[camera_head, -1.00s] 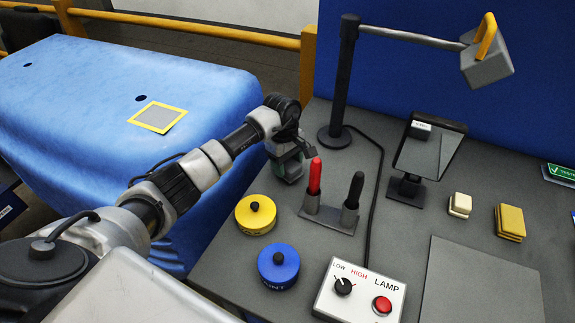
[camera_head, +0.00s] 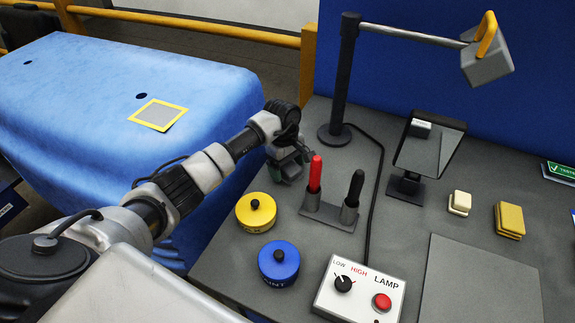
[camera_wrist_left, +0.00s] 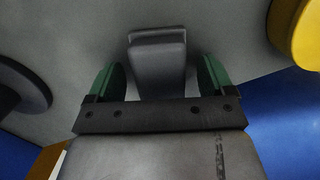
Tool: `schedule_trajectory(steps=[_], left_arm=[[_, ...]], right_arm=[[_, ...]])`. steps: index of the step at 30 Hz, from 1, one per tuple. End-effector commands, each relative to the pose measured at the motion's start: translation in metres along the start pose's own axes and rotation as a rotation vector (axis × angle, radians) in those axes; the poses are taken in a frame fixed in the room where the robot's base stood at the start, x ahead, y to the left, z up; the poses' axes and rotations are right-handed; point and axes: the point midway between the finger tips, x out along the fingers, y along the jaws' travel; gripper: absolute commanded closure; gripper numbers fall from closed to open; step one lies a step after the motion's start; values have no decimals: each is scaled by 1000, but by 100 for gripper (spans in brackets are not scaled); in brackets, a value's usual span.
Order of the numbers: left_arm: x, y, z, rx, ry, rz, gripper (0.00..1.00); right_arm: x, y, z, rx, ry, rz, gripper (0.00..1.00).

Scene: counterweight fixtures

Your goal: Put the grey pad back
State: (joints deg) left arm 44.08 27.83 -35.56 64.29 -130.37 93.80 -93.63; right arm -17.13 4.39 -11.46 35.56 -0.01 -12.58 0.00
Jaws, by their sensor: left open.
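A small dark grey pad (camera_wrist_left: 157,62) lies on the grey worktop in the left wrist view, between the green fingers of my left gripper (camera_wrist_left: 160,80). The fingers are open, with a gap on each side of the pad. In the head view my left gripper (camera_head: 289,168) is low over the worktop, left of the pen stand, and it mostly hides the pad. A flat grey square with a yellow border (camera_head: 158,115) lies on the blue-covered table at the left. My right gripper is not in view.
Beside the gripper are a stand with red and black handles (camera_head: 330,211), a yellow round weight (camera_head: 256,213) and a blue one (camera_head: 278,264). A lamp control box (camera_head: 361,292), tilted screen (camera_head: 428,150), cream pad (camera_head: 460,203) and yellow pad (camera_head: 509,220) stand further right.

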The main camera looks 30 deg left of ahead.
Motion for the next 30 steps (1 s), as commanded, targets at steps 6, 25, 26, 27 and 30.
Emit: schedule_trajectory(steps=[6, 25, 26, 27, 30], left_arm=[[-29, 1, -2, 1, 3, 4, 17], [-122, 0, 0, 0, 0, -1, 17], [-122, 0, 0, 0, 0, -1, 17], [-122, 0, 0, 0, 0, -1, 17], [-122, 0, 0, 0, 0, -1, 17]], right_arm=[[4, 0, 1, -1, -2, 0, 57], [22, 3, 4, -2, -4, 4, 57], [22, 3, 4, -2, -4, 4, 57], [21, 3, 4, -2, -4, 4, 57], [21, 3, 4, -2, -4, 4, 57]])
